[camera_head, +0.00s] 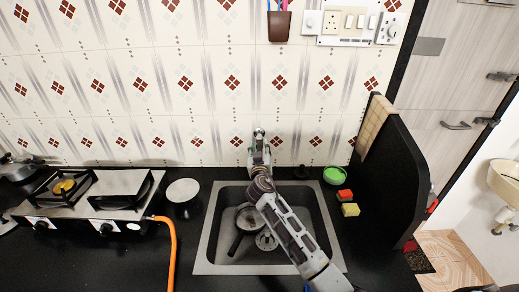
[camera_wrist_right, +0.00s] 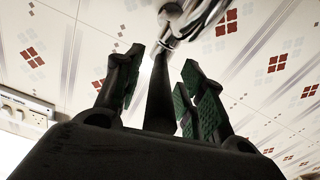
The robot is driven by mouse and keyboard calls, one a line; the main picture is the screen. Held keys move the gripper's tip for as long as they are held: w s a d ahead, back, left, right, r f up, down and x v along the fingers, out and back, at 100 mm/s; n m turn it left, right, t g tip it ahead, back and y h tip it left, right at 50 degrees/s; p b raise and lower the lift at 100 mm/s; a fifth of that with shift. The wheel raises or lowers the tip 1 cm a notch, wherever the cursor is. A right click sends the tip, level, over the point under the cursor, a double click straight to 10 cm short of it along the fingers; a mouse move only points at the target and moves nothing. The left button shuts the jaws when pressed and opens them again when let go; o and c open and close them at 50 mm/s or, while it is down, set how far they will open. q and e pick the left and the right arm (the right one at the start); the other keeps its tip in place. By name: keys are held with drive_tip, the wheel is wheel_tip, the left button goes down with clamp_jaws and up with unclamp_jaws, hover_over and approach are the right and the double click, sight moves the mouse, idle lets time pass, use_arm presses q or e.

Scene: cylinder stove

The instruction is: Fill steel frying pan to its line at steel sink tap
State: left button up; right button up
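The frying pan (camera_head: 246,217) sits in the steel sink (camera_head: 205,254), with its dark handle pointing down and left. My right arm crosses the sink and hides part of the pan; whether it holds water or where its line is cannot be seen. My right gripper (camera_head: 259,158) is up at the wall by the tap (camera_head: 259,134). In the right wrist view the gripper (camera_wrist_right: 160,88) has its green-padded fingers apart, with a dark tapered piece between them and the chrome tap (camera_wrist_right: 195,18) just above. Contact with the tap is unclear. My left gripper is out of view.
A gas stove (camera_head: 92,196) with an orange hose (camera_head: 172,255) stands left, beside a round-lidded container (camera_head: 183,192). A green bowl (camera_head: 335,175), red sponge (camera_head: 345,196) and yellow sponge (camera_head: 350,210) sit right of the sink. A black partition (camera_head: 392,175) bounds the right.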

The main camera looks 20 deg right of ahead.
drive_tip(key=shift+c, duration=0.5)
clamp_jaws()
drive_tip(key=shift+d+y, duration=0.1)
drive_tip(key=shift+y, duration=0.2)
drive_tip(key=shift+s+d+n+y+p, duration=0.15)
drive_tip(key=shift+d+n+y+p, duration=0.25)
drive_tip(key=shift+n+y+p, duration=0.45)
drive_tip(key=shift+d+r+n+t+y+p, duration=0.1)
drive_tip(key=shift+d+n+t+y+p, duration=0.35)
drive_tip(key=shift+y, duration=0.6)
